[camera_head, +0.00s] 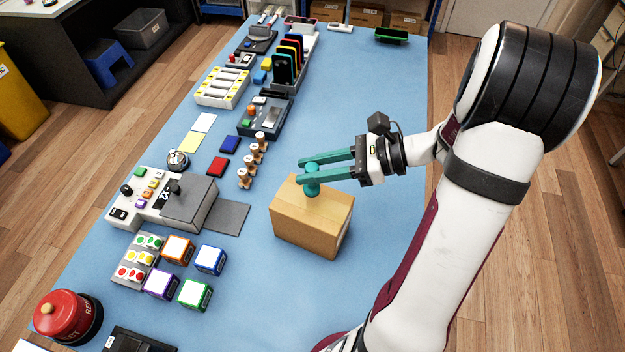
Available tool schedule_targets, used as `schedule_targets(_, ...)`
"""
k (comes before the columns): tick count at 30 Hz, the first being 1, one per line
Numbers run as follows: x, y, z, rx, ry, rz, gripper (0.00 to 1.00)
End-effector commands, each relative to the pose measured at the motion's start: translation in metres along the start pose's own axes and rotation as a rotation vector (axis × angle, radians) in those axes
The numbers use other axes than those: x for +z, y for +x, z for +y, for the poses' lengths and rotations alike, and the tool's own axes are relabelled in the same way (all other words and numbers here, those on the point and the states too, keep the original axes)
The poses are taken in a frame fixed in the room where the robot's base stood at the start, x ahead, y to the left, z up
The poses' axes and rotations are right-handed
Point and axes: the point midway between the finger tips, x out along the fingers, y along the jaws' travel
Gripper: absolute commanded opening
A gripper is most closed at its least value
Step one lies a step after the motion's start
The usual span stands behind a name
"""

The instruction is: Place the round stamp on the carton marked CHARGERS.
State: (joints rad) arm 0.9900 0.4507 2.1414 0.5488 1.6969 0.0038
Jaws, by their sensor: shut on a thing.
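My gripper (306,170) has teal fingers and is shut on a small teal rounded thing, which looks like the round stamp (312,186). It is upright between the fingertips, at the upper part of a brown cardboard carton (305,224). I cannot tell whether the stamp's base touches the carton's top or hangs just above it. The carton stands closed on the blue table (385,270), below and in front of the fingers. No marking can be read on its visible sides, so I cannot tell whether it says CHARGERS.
Several wooden-handled stamps (252,160) stand in a row left of the carton, near red (217,167) and blue (229,144) pads. A grey control box (188,203) and coloured cubes (194,294) lie further left. Other cartons (366,14) stand beyond the far edge. The table right of the carton is clear.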

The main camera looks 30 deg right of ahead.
Motion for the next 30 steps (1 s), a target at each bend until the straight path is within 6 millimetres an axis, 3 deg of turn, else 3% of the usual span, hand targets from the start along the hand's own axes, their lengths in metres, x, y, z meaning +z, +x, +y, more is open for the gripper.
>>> schedule_targets(6,-0.034,0.015,0.000,0.001,0.003,0.000,0.00)
schedule_targets(17,-0.038,0.017,0.000,0.000,0.001,0.000,0.00)
schedule_targets(18,-0.038,0.017,0.000,0.000,0.001,0.000,0.36)
schedule_targets(22,-0.038,0.017,0.000,0.000,0.000,0.000,0.59)
schedule_targets(30,-0.037,0.017,0.000,0.000,0.000,0.000,0.61)
